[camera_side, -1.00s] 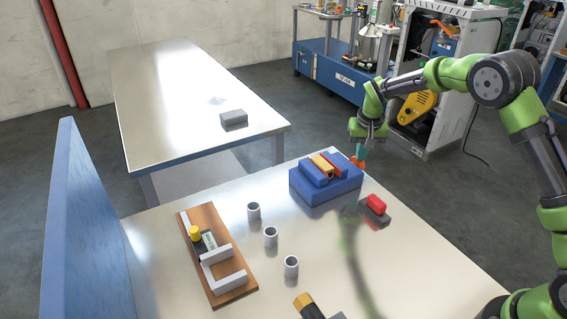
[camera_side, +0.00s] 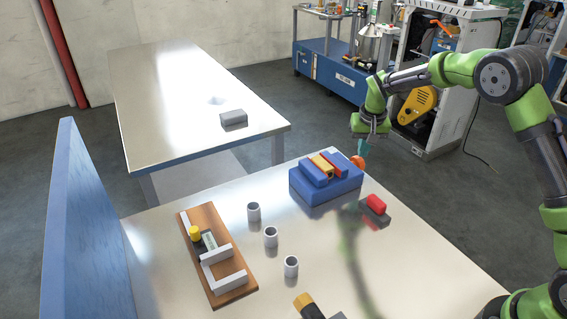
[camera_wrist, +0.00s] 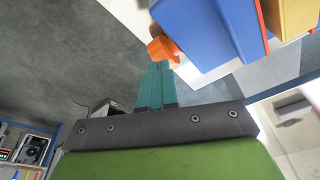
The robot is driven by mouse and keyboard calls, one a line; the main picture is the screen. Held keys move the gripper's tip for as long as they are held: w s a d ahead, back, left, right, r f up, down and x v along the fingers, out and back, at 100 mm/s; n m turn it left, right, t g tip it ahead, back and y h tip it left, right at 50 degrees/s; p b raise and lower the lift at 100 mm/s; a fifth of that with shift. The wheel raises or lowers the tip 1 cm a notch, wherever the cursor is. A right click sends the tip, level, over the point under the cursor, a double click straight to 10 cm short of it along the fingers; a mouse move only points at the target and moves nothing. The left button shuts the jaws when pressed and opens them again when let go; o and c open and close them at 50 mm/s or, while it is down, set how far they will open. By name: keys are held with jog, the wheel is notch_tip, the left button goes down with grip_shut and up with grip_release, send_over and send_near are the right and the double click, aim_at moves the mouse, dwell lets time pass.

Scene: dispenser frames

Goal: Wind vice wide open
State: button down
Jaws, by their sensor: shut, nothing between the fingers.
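The blue vice (camera_side: 325,190) stands at the far edge of the near table. An orange strip (camera_side: 334,164) and a yellow block (camera_side: 322,165) lie between its upper blue parts. Its orange handle (camera_side: 358,161) sticks out at the right end. My gripper (camera_side: 362,150) is at that end, with its teal fingers pointing down beside the handle. In the wrist view the closed fingers (camera_wrist: 159,66) have their tips at the orange handle (camera_wrist: 163,48); I cannot tell whether they touch it. Nothing is between the fingers. The vice body (camera_wrist: 205,30) fills the upper right.
A red-topped dark block (camera_side: 376,206) lies right of the vice. Several grey cups (camera_side: 270,237) and a wooden board (camera_side: 222,275) with fittings are to the left. A dark, orange-ended tool (camera_side: 307,305) lies at the front. A second table (camera_side: 180,95) stands behind.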

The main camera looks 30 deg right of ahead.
jog(key=shift+r, duration=0.1)
jog(key=shift+w, duration=1.3)
jog(key=shift+f, duration=0.9)
jog(key=shift+s+f, duration=0.2)
jog(key=shift+s, duration=0.3)
jog(key=shift+s+a, duration=0.1)
jog(key=shift+s, duration=0.4)
dwell(0.7)
jog(key=shift+r, duration=0.25)
dwell(0.3)
jog(key=shift+s, duration=0.3)
jog(key=shift+r, duration=0.1)
dwell(0.4)
